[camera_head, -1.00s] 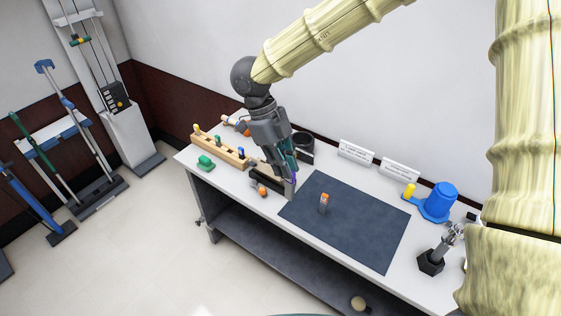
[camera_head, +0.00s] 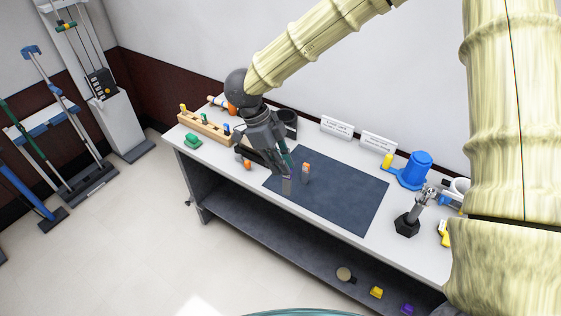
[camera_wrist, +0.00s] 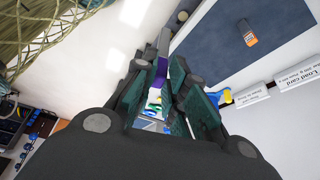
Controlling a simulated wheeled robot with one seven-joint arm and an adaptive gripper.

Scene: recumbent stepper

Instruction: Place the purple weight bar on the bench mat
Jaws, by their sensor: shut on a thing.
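My gripper (camera_head: 285,171) is shut on the purple weight bar and points down over the bench. The bar shows in the wrist view as a purple band (camera_wrist: 160,69) between the fingers, with a grey end beyond it. In the head view its grey lower end (camera_head: 287,187) appears over the left part of the dark bench mat (camera_head: 345,205). I cannot tell whether it touches the mat. The mat also shows in the wrist view (camera_wrist: 215,45). A small orange and grey item (camera_head: 306,173) stands on the mat, just right of the bar.
A wooden block with coloured pegs (camera_head: 205,127) and a green piece (camera_head: 193,141) are at the bench's left end. A blue cup (camera_head: 416,168), a black-based stand (camera_head: 407,224) and white signs (camera_head: 337,127) are right and behind. The mat's right side is clear.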

